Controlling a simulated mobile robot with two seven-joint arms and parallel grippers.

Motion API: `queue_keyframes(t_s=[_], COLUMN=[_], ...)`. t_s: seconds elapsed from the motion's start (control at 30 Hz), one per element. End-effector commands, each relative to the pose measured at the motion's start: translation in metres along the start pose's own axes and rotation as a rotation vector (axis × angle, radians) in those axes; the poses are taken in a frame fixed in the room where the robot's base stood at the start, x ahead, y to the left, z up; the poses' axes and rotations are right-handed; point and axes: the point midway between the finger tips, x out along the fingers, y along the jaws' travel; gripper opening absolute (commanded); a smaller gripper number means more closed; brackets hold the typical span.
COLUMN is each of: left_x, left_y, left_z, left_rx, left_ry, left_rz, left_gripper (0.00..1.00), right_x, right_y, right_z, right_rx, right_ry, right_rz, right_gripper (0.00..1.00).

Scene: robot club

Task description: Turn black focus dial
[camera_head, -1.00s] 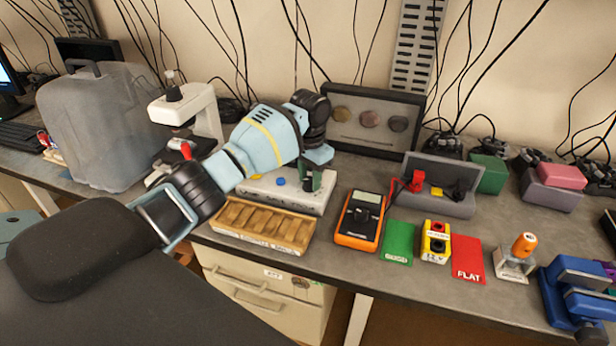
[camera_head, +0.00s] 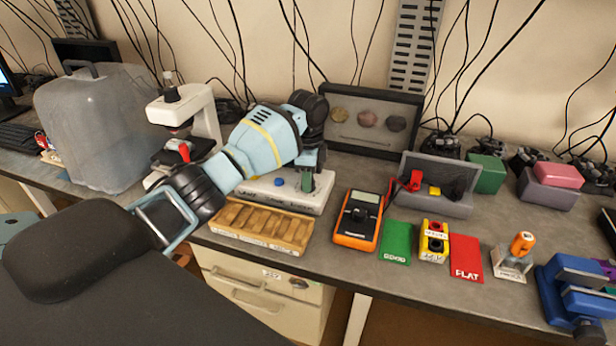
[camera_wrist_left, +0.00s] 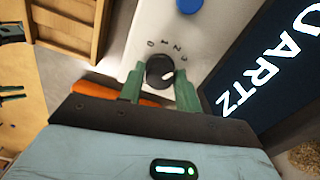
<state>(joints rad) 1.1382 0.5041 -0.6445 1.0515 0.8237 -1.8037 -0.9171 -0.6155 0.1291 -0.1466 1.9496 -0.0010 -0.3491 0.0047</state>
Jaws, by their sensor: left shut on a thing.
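The black focus dial (camera_wrist_left: 159,71) sits on a white control panel (camera_wrist_left: 140,30), with small marks around it in the left wrist view. My left gripper (camera_wrist_left: 160,85) has its two green fingers on either side of the dial, shut on it. In the head view the left gripper (camera_head: 309,183) points down at the right end of the white panel (camera_head: 262,193), and the dial is hidden there. A blue button (camera_head: 279,182) stands on the panel left of the gripper. My right gripper is not in view.
A wooden tray (camera_head: 262,241) lies in front of the panel. An orange multimeter (camera_head: 358,220) stands close on its right. A dark framed display (camera_head: 374,151) stands behind, and a white microscope (camera_head: 207,122) stands behind to the left.

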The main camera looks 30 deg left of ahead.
Motion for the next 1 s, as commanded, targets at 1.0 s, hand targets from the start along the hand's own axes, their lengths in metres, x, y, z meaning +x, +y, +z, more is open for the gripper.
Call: queue_keyframes(t_s=[1.0], left_x=[0.0008], left_y=[0.0003], left_z=[0.0000], left_rx=[0.194], left_ry=[0.000], left_rz=[0.002], left_gripper=[0.42], right_x=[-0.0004], right_y=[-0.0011], right_z=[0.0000], right_rx=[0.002], right_ry=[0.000], right_rz=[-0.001], right_gripper=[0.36])
